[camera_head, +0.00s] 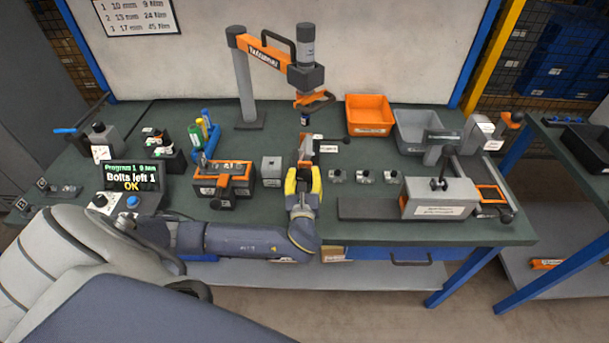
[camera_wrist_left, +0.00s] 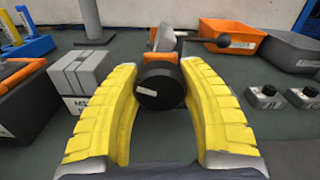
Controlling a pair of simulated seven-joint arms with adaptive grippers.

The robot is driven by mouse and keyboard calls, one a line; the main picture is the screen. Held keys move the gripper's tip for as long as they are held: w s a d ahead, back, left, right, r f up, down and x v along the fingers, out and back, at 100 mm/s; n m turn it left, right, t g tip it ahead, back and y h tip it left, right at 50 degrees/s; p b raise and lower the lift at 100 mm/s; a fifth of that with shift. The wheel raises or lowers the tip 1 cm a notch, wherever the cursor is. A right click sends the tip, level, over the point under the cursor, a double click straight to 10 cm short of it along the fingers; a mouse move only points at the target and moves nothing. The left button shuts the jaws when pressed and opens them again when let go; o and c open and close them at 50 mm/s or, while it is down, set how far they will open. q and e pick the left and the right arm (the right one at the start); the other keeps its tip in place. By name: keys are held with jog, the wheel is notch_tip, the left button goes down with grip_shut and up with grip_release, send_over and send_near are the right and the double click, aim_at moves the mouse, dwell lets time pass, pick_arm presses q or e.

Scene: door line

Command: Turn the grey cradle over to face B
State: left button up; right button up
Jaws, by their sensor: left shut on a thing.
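The grey cradle (camera_head: 307,147) appears to be the grey and orange piece beneath the hanging driver; my left gripper hides much of it. In the left wrist view, grey and orange parts of the cradle (camera_wrist_left: 165,42) show behind a round black knob (camera_wrist_left: 160,87). My left gripper (camera_head: 303,172) has its yellow fingers on both sides of this knob and is shut on it. A black lever (camera_head: 331,138) with a ball end sticks out to the right of the cradle, with a white label below. No face letter is readable. My right gripper is not in view.
The driver (camera_head: 306,72) hangs above the cradle on a grey post. A grey block (camera_head: 271,170) and an orange fixture (camera_head: 225,186) stand to the left. An orange bin (camera_head: 369,114) and a grey bin stand behind.

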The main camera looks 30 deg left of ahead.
pick_arm(q)
jog(key=shift+c, duration=1.2)
jog(key=shift+n, duration=0.3)
jog(key=n, duration=0.3)
jog(key=shift+s+f, duration=0.1)
jog(key=n, duration=1.2)
jog(key=shift+n, duration=0.4)
jog(key=n, duration=0.5)
jog(key=shift+n, duration=0.3)
jog(key=shift+a, duration=0.1)
